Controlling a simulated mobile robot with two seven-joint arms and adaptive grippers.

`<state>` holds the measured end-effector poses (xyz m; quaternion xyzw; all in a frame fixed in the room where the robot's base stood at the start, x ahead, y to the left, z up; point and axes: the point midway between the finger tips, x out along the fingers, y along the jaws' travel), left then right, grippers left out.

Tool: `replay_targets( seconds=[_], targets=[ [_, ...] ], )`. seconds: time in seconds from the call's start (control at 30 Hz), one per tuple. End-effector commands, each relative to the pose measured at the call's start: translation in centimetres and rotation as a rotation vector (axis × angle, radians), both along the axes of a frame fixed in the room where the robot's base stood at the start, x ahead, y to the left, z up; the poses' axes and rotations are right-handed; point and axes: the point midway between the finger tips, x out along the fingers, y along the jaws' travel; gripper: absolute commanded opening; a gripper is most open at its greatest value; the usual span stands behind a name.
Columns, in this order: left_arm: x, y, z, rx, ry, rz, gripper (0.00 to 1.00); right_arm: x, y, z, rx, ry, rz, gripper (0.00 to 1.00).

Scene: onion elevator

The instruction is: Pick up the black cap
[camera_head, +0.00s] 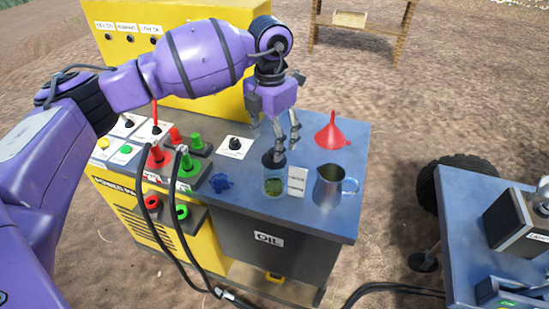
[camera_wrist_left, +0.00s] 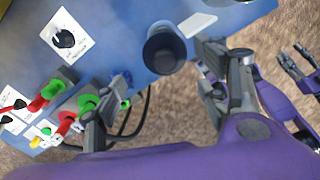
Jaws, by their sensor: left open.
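The black cap (camera_head: 274,158) sits on top of a clear glass jar (camera_head: 274,185) with green-yellow contents on the blue-grey tabletop. My left gripper (camera_head: 287,147) is just above the cap, pointing down, with its fingers apart and nothing held. In the left wrist view, the round cap (camera_wrist_left: 163,52) shows from above, between and beyond the two open fingers (camera_wrist_left: 165,75). I cannot tell whether a finger touches it. My right gripper (camera_wrist_left: 292,56) shows at the right edge of the left wrist view, away from the table, with its fingers apart and empty.
A metal jug (camera_head: 330,187) stands right of the jar, with a red funnel (camera_head: 332,133) behind it. A white label (camera_head: 297,180) is beside the jar. A crumpled blue thing (camera_head: 221,182) and red and green cable plugs (camera_head: 188,165) are to the left.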

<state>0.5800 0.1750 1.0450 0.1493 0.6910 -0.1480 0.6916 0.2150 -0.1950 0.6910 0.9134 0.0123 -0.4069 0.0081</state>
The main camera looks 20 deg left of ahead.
Motion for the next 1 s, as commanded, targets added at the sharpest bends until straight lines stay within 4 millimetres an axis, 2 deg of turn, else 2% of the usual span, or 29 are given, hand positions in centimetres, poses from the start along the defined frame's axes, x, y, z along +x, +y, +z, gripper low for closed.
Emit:
replay_targets(
  seconds=[0.17,0.4,0.63,1.0],
  targets=[
    [-0.1,-0.2,-1.5,-0.002,0.000,-0.002,0.67,0.1,0.3,0.2,0.007,-0.002,-0.007,0.40],
    [-0.1,-0.3,-5.0,-0.005,-0.001,-0.003,0.67,0.5,-0.1,0.7,0.001,-0.008,-0.002,0.40],
    [-0.1,-0.2,-5.4,-0.004,-0.001,-0.003,0.67,0.3,-0.4,0.6,-0.007,-0.004,0.006,0.40],
    [-0.1,-0.2,-5.3,-0.004,-0.001,-0.003,0.21,0.5,-0.4,0.6,-0.006,-0.006,0.005,0.40]
  ],
)
